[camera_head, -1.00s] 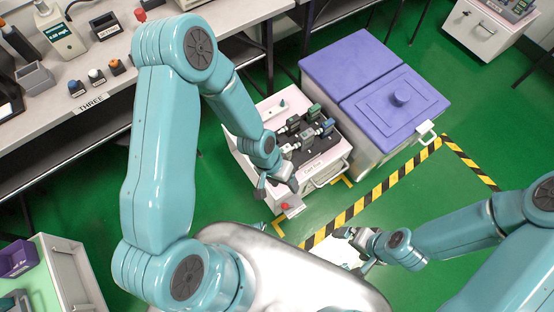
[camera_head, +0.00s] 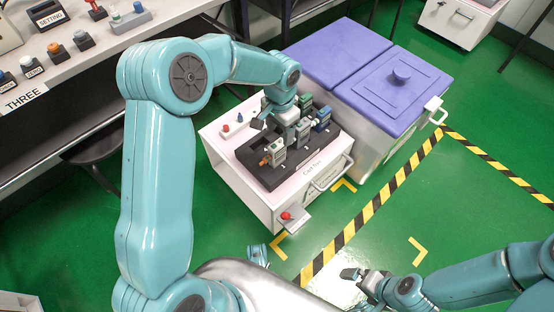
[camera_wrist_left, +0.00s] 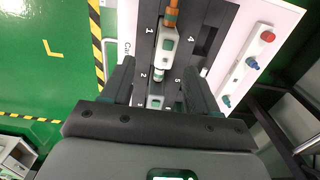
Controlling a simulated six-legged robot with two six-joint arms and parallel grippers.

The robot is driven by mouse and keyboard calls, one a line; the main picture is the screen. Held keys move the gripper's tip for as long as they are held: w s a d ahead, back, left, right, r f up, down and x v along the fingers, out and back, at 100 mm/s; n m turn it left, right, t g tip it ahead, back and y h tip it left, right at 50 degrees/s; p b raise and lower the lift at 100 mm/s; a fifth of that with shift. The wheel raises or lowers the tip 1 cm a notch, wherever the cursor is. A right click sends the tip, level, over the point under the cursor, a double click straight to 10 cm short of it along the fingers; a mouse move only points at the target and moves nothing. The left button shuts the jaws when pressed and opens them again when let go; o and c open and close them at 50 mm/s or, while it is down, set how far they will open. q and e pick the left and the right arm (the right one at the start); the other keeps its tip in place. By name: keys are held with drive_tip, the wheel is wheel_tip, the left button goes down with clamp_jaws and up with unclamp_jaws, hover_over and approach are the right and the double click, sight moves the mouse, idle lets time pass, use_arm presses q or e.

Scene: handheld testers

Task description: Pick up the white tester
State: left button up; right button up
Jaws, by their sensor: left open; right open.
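Several testers stand in a black tray (camera_head: 262,176) on the white cart. A pale tester with an orange tip (camera_head: 277,152) is at the near left; the left wrist view shows its white body (camera_wrist_left: 167,44) by number 1. A blue-topped one (camera_head: 322,116) is at the right. I cannot tell which is the white tester meant. My left gripper (camera_head: 277,116) is open, above the tray; its fingers (camera_wrist_left: 160,75) flank the number 2 row. My right gripper (camera_head: 362,277) is open and empty, low in front.
The cart (camera_head: 240,178) has a red button (camera_head: 287,216) and a side handle. A purple-lidded bin (camera_head: 395,95) stands close to its right. A workbench (camera_head: 150,20) is at the back left. Green floor with striped tape (camera_head: 375,210) is clear in front.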

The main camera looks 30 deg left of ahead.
sight(277, 144)
use_arm(q)
wheel_tip(277, 144, down, 3)
drive_tip(key=shift+a+r, duration=0.1)
drive_tip(key=f+b, duration=0.2)
drive_tip(key=f, duration=0.1)
drive_tip(key=f+b, duration=0.1)
drive_tip(key=f, duration=0.1)
drive_tip(key=shift+w+a+f, duration=0.1)
drive_tip(key=shift+a+f, duration=0.05)
drive_tip(key=shift+a, duration=0.2)
clamp_jaws()
